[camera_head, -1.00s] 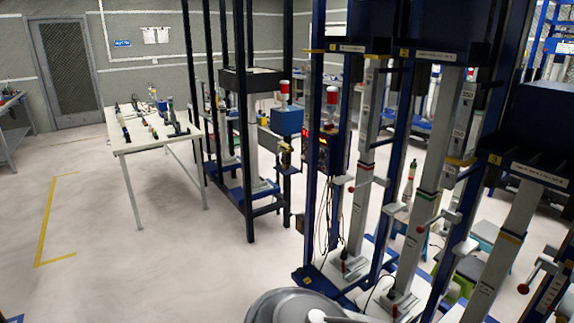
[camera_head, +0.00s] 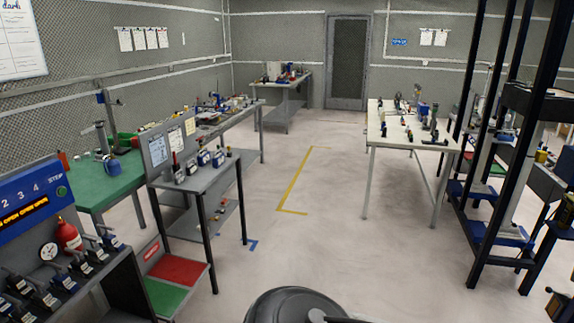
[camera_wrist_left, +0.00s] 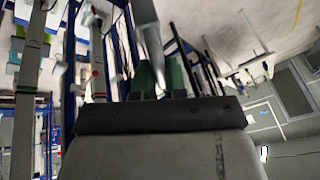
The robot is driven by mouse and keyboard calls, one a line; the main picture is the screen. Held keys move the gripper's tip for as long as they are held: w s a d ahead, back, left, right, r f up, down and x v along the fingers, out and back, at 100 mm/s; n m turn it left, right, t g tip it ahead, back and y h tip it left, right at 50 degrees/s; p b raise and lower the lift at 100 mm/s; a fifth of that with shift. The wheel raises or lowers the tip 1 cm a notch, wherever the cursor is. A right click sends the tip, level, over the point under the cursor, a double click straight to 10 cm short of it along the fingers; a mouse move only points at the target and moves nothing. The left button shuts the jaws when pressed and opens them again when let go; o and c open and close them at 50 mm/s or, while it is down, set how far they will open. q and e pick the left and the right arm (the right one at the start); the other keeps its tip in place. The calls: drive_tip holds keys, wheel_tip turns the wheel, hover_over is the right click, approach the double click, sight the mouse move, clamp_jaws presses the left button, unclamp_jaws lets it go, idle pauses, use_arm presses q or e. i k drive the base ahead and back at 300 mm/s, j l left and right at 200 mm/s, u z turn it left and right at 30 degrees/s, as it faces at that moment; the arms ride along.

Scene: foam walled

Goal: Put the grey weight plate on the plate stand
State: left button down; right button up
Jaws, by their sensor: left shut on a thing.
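In the left wrist view my left gripper (camera_wrist_left: 159,76) is shut, its green finger pads on either side of a narrow grey piece. This piece looks like the grey weight plate (camera_wrist_left: 148,28) seen nearly edge-on, reaching up to the top of the picture. Its full outline does not show. In the head view neither gripper shows. I cannot make out the plate stand in either view.
A long white table (camera_head: 388,128) with small items stands right of centre. A dark-post rack (camera_head: 484,228) is at the right. A green-topped bench (camera_head: 110,183) and a grey shelf table (camera_head: 208,178) line the left. The middle floor is clear.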

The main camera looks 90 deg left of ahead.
sight(196, 185)
drive_tip(key=k+j+u, duration=0.1)
drive_tip(key=j+u, duration=0.7)
drive_tip(key=j, duration=0.15)
drive_tip(key=j+u, duration=0.4)
drive_tip(key=i+j+u, duration=0.2)
drive_tip(key=j+u, duration=0.2)
drive_tip(key=i+j, duration=0.1)
drive_tip(key=j, duration=0.25)
drive_tip(key=i+j, duration=0.15)
drive_tip(key=j, duration=0.25)
drive_tip(key=i+j+u, duration=0.1)
drive_tip(key=j, duration=0.25)
drive_tip(key=i+j, duration=0.1)
drive_tip(key=j, duration=0.3)
drive_tip(key=i+j, duration=0.15)
drive_tip(key=j, duration=0.2)
drive_tip(key=i+j, duration=0.15)
drive_tip(key=j, duration=0.2)
drive_tip(key=k+u, duration=0.05)
